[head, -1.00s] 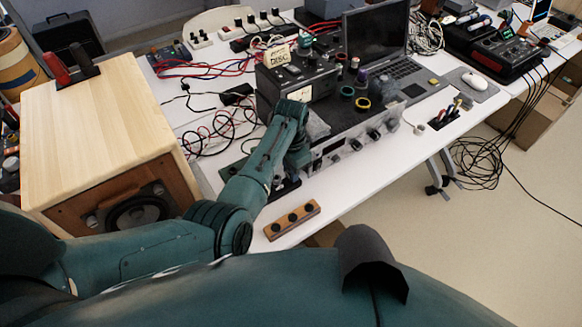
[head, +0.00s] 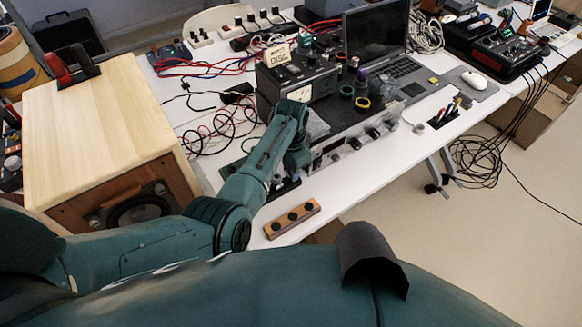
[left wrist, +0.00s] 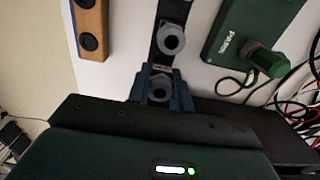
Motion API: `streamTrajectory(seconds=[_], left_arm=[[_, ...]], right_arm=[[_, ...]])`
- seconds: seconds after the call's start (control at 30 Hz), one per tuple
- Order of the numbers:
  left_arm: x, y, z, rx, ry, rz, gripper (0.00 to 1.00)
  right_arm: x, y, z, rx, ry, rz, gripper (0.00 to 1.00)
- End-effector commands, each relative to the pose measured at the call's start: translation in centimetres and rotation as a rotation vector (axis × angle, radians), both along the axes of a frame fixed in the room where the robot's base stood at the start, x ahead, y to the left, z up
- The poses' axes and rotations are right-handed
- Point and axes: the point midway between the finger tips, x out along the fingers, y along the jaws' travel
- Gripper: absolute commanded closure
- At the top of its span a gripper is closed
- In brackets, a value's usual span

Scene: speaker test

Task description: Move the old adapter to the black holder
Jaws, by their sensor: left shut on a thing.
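My left gripper (left wrist: 160,90) is shut on a grey, ring-ended adapter (left wrist: 160,84), seen from above in the left wrist view. A narrow black holder (left wrist: 166,14) runs under and ahead of the fingers, and a second grey hex-shaped adapter (left wrist: 170,38) sits on it. I cannot tell whether the gripped adapter is seated in the holder or just above it. In the head view my left gripper (head: 284,184) is low at the table's front edge, mostly hidden by its own arm. My right gripper is not in view.
A wooden block (head: 292,218) with black sockets lies at the table's front edge. A green box (left wrist: 246,36) with a green knob stands close to the gripper, with loose cables beside it. A wooden speaker (head: 90,130) stands left; electronics and a laptop (head: 375,40) stand behind.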

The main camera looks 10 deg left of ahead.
Motion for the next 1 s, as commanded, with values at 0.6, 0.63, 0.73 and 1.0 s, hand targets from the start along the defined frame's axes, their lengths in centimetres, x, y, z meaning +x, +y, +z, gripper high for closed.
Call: streamTrajectory(seconds=[0.6, 0.63, 0.73, 1.0], left_arm=[[0.0, 0.0, -1.1, 0.000, 0.001, 0.000, 1.00], [0.0, 0.0, -1.2, 0.000, 0.001, 0.000, 1.00], [-0.1, 0.0, -1.4, 0.001, 0.002, 0.000, 1.00], [-0.1, 0.0, -1.9, 0.000, 0.003, 0.000, 0.78]], right_arm=[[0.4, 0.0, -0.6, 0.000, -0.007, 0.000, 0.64], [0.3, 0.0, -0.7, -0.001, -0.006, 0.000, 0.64], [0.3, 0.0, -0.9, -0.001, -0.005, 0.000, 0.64], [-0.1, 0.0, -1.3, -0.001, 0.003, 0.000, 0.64]])
